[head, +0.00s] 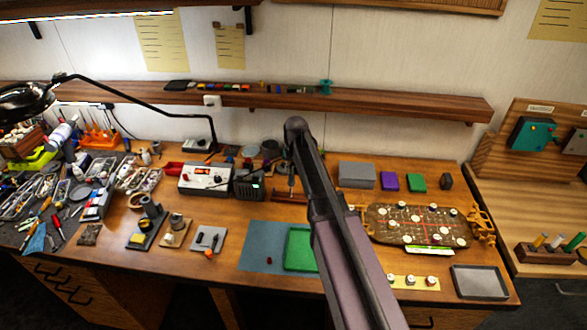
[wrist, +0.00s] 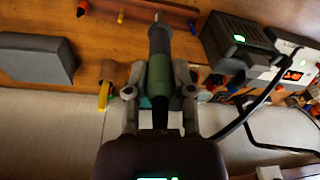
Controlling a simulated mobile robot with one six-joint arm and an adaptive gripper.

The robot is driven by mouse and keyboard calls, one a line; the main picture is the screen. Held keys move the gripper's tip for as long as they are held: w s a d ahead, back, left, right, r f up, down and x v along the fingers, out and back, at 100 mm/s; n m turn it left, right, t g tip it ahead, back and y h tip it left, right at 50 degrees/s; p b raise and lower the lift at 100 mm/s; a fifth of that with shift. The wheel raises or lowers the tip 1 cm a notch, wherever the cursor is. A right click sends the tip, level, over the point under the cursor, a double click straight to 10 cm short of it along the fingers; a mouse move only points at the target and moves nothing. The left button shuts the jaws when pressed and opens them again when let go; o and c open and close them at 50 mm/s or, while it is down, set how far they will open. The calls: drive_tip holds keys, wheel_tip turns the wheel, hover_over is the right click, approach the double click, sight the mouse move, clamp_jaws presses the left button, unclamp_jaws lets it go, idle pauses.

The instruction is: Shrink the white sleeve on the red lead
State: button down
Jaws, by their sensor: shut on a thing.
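My gripper (wrist: 160,90) is shut on a wand-like tool (wrist: 160,60) with a green grip, a dark barrel and a pale metal tip pointing to the top of the wrist view. In the head view my arm hides most of the gripper; the tool (head: 291,180) shows upright beside the arm, near the back of the bench. A dark cable curves near the gripper in the wrist view. I cannot make out the white sleeve or the red lead in either view.
A black box with a green display (head: 248,184) stands near the tool, beside a white unit with a red display (head: 205,178). A grey box (head: 356,175) stands to the right.

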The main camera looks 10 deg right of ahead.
drive_tip(key=shift+s+a+r+p, duration=0.1)
drive_tip(key=shift+s+r+p, duration=0.05)
drive_tip(key=shift+r+p, duration=0.95)
drive_tip(key=shift+s+r+p, duration=0.15)
drive_tip(key=shift+r+p, duration=0.85)
drive_tip(key=shift+r, duration=0.1)
drive_tip(key=shift+s+a+r+p, duration=0.1)
drive_tip(key=shift+s+r+p, duration=0.05)
drive_tip(key=shift+r+p, duration=0.95)
